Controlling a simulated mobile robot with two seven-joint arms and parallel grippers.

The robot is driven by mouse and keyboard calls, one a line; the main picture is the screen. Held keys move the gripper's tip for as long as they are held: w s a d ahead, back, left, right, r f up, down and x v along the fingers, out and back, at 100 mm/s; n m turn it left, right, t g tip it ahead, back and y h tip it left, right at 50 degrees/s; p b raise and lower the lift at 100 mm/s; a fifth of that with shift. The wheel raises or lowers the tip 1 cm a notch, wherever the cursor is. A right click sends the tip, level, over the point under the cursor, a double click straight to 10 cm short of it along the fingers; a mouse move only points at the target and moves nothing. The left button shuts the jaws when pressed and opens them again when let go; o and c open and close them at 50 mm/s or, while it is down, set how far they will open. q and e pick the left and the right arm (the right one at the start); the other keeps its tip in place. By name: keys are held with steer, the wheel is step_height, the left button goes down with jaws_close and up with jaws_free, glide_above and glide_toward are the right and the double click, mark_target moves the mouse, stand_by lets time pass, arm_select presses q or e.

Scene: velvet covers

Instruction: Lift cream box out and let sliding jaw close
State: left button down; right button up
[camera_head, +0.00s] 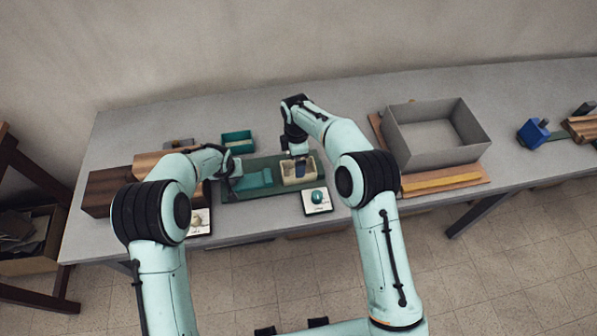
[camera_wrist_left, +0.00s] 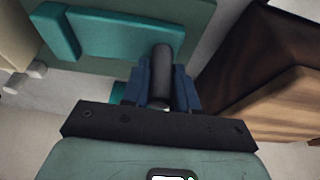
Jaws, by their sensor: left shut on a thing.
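The cream box (camera_head: 289,178) sits on the dark green base (camera_head: 230,192), to the right of the teal sliding jaw (camera_head: 258,179). The jaw also shows in the left wrist view (camera_wrist_left: 115,36), with a cream part at that view's left edge. My left gripper (camera_wrist_left: 160,95) is shut on a dark round handle (camera_wrist_left: 162,62) at the jaw's end; in the head view the arm hides much of this. My right gripper (camera_head: 300,160) points down at the cream box, its blue fingers at the box's opening. Whether they grip its wall cannot be told.
A small teal tray (camera_head: 238,138) stands behind the base. A card with a teal round piece (camera_head: 317,199) lies in front. A large grey bin (camera_head: 436,150) is at right, with a blue clamp (camera_head: 533,132) beyond. Wooden blocks (camera_head: 106,190) stand at left.

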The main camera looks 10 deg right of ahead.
arm_select(q)
steer(key=shift+a, duration=0.15)
arm_select(e)
steer(key=f, duration=0.5)
steer(key=shift+s+d, duration=0.15)
steer(key=shift+d, duration=0.1)
steer(key=c, duration=1)
steer(key=shift+c, duration=0.2)
steer(key=shift+r, duration=0.1)
step_height(320, 180, up, 15)
